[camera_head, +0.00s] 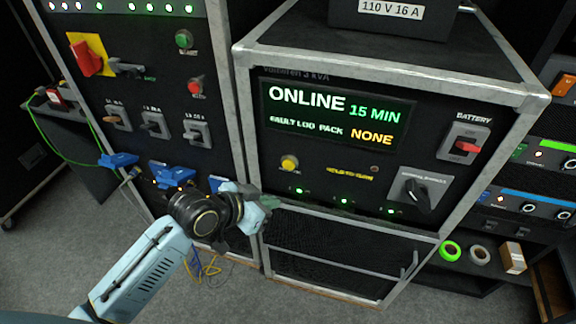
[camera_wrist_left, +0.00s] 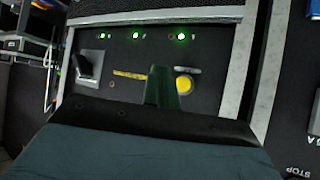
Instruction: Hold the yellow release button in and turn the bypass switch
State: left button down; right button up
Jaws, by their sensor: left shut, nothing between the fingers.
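The yellow release button (camera_head: 289,163) is on the black front panel of the UPS cabinet, at its lower left. The bypass switch (camera_head: 417,195) is a black rotary handle on a grey plate at the panel's lower right. My left gripper (camera_head: 268,202) is shut and empty, below and slightly left of the button in the head view. The left wrist view is inverted: the shut fingers (camera_wrist_left: 161,88) appear beside the yellow button (camera_wrist_left: 184,84), and the bypass switch (camera_wrist_left: 88,68) lies to the left. The button is uncovered; I see no contact. My right gripper is out of view.
The cabinet display (camera_head: 330,117) reads ONLINE 15 MIN. A red battery switch (camera_head: 466,146) is at upper right. A metal bar (camera_head: 345,240) runs below the panel. At left, a breaker panel (camera_head: 150,100) has blue plugs (camera_head: 172,174) near my arm.

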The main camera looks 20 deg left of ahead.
aim_at(289, 165)
pick_arm(q)
jog(key=w, duration=0.9)
dwell(0.4)
dwell(1.9)
jog(key=shift+w, duration=0.35)
